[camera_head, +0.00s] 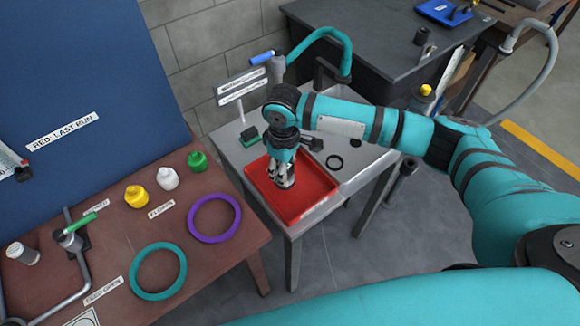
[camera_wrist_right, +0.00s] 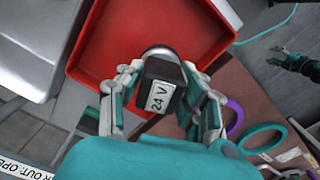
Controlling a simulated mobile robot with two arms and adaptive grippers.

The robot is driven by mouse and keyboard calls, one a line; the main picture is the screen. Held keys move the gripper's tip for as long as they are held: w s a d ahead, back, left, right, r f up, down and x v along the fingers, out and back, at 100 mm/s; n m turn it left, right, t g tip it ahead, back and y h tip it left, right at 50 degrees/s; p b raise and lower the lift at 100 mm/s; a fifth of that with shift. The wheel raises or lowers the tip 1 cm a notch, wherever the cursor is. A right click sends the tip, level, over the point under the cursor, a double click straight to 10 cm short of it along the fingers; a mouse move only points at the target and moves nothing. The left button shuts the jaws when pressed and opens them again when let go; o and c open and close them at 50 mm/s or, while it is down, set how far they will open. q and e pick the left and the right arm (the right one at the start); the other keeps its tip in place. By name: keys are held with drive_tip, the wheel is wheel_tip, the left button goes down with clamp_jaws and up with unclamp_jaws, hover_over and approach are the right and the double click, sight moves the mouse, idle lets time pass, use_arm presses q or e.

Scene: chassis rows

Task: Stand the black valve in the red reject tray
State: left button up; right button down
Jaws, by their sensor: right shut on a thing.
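My right gripper (camera_head: 283,178) is over the red reject tray (camera_head: 312,206) in the head view, with its fingers pointing down. In the right wrist view its fingers (camera_wrist_right: 160,98) are shut on the black valve (camera_wrist_right: 153,70), a dark block with a white "24 V" label and a silver round part at its far end. The tray (camera_wrist_right: 110,50) lies behind the valve there. I cannot tell whether the valve touches the tray floor. In the head view the gripper hides the valve. A dark gripper with teal fingers, apparently my left (camera_wrist_right: 298,64), shows at the right wrist view's edge.
On the brown table left are a purple ring (camera_head: 237,224), a teal ring (camera_head: 139,285), and yellow (camera_head: 135,197), white (camera_head: 167,180) and green (camera_head: 197,161) pieces.

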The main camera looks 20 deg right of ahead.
sight(290, 171)
drive_tip(key=shift+w+d, duration=0.75)
drive_tip(key=shift+w, duration=0.05)
drive_tip(key=shift+d+f, duration=0.1)
drive_tip(key=shift+f, duration=0.1)
wheel_tip(290, 171, down, 3)
drive_tip(key=shift+p, duration=0.6)
drive_tip(key=shift+f, duration=0.15)
drive_tip(key=c, duration=0.8)
unclamp_jaws()
drive_tip(key=shift+f, duration=0.15)
drive_tip(key=shift+c, duration=0.2)
wheel_tip(290, 171, up, 12)
drive_tip(key=b, duration=0.2)
drive_tip(key=shift+r, duration=0.2)
